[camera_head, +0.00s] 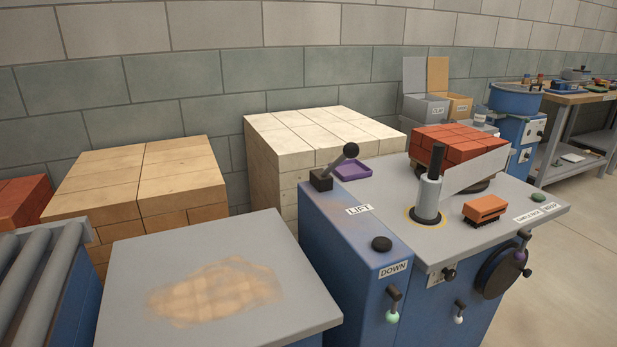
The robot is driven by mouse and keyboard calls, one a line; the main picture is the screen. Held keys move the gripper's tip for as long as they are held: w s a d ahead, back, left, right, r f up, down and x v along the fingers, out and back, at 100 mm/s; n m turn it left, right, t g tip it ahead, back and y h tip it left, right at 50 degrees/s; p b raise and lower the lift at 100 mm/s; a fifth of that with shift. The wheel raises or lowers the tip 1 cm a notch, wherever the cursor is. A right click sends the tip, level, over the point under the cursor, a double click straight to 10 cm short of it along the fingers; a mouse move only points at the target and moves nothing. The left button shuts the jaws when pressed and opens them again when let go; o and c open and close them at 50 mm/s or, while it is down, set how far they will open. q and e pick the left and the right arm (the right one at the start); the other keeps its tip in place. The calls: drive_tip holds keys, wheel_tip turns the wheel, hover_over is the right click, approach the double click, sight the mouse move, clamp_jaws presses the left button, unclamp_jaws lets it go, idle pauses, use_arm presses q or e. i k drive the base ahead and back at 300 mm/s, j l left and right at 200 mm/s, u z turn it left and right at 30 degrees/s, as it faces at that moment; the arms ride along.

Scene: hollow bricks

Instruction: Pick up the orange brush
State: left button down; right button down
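The orange brush (485,207) lies on the grey top of the blue machine (517,198), near its front right edge. Its orange body is uppermost and its dark bristles face down onto the surface. It stands apart from the grey cylinder with a black top (430,192) to its left. Neither of my grippers shows in the head view.
Red bricks (452,146) sit behind the brush beside an upright grey plate (474,172). A lever with a black knob (350,151) and a purple tray (353,170) are at left. A dusty grey table (290,310) stands in front left. Open floor (580,240) lies at right.

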sight(484, 210)
drive_tip(key=k+l, duration=0.2)
drive_tip(key=l, duration=0.15)
drive_tip(key=k+l, duration=0.2)
drive_tip(key=l, duration=0.2)
drive_tip(key=k+l, duration=0.25)
drive_tip(key=l, duration=0.1)
